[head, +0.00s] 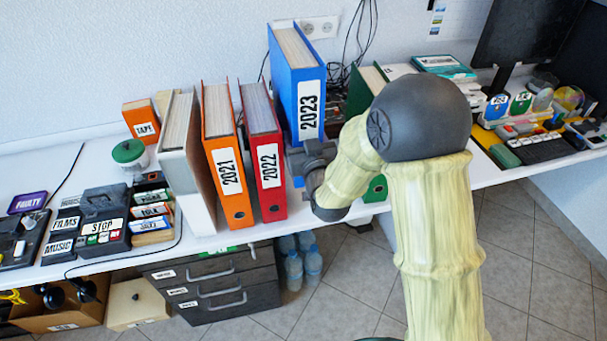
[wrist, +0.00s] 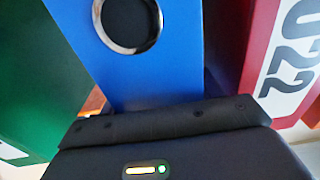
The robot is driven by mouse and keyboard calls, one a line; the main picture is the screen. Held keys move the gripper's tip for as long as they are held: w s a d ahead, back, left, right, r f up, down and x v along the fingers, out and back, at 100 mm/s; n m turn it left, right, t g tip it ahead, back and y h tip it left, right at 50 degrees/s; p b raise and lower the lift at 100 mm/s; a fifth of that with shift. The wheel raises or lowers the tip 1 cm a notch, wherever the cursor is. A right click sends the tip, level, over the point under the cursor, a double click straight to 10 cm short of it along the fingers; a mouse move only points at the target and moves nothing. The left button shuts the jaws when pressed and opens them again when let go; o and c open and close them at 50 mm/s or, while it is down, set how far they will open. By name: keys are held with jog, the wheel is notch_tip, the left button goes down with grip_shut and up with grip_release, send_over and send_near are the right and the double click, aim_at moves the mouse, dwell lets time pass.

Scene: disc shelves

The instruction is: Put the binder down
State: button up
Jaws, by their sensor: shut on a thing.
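The blue binder labelled 2023 (head: 297,85) is upright in the head view, its top higher than the binders beside it. My gripper (head: 312,158) is at the lower part of its spine and shut on it. In the wrist view the blue spine with its round finger hole (wrist: 140,65) rises just beyond my gripper (wrist: 165,125). The jaw tips and the binder's bottom edge are hidden, so I cannot tell whether it touches the desk.
The red 2022 binder (head: 263,150) and orange 2021 binder (head: 223,155) stand to the left. A green binder (head: 361,92) stands to the right, partly behind my arm. The white desk (head: 95,165) holds a recorder (head: 103,215) and boxes. Drawers (head: 220,285) are below.

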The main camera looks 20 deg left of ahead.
notch_tip(320, 180, down, 9)
jog(key=shift+r, duration=0.15)
jog(key=shift+f, duration=1.9)
jog(key=o, duration=1.3)
jog(key=shift+f, duration=0.1)
jog(key=shift+s+d, duration=0.1)
jog(key=b+v, duration=0.2)
jog(key=v, duration=0.9)
jog(key=shift+s+d, duration=0.25)
jog(key=shift+s, duration=0.1)
